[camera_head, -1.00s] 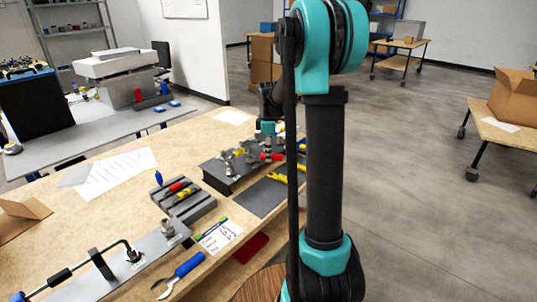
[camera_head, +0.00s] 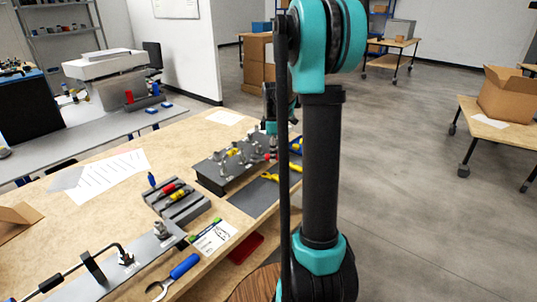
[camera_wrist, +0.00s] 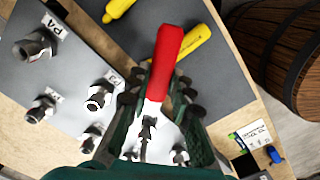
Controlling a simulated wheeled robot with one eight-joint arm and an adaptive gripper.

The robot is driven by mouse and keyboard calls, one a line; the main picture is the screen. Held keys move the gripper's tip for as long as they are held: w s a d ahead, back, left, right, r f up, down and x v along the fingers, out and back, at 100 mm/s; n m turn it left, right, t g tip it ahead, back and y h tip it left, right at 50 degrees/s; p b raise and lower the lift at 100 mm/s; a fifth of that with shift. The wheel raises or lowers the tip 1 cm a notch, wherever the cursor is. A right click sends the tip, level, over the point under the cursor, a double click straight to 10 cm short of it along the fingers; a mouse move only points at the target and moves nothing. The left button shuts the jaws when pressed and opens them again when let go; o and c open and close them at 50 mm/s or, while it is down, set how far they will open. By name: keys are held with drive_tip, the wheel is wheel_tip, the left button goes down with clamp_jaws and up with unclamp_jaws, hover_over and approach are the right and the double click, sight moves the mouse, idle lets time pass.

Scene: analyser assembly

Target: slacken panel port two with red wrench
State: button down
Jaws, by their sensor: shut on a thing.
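The red wrench (camera_wrist: 168,50) has a red handle and a metal shaft, seen in the wrist view. My gripper (camera_wrist: 157,100) is shut on it, with its dark fingers either side of the wrench. The wrench's head is near the metal fittings at the bottom; I cannot tell whether it sits on one. The grey panel (camera_wrist: 75,60) carries several metal port fittings with white labels, one reading P4. The panel (camera_head: 213,178) stands on the bench in the head view, with my gripper (camera_head: 270,125) at its far right end. The label of port two is not readable.
Yellow tools (camera_wrist: 185,58) lie on the dark mat beside the panel. A grey tool holder (camera_head: 185,207) and a blue-handled wrench (camera_head: 183,268) lie nearer on the bench. A wooden barrel (camera_wrist: 285,50) stands off the bench edge.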

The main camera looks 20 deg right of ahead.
idle(0.3)
wheel_tip(320, 180, up, 9)
drive_tip(key=s+d, duration=0.1)
drive_tip(key=s, duration=0.1)
drive_tip(key=shift+s+d, duration=0.25)
drive_tip(key=shift+d, duration=0.15)
idle(0.4)
drive_tip(key=s+a+f+m, duration=0.6)
drive_tip(key=a+m, duration=0.4)
drive_tip(key=m, duration=0.2)
drive_tip(key=shift+s+a, duration=0.4)
drive_tip(key=shift+s, duration=0.15)
drive_tip(key=shift+f, duration=0.1)
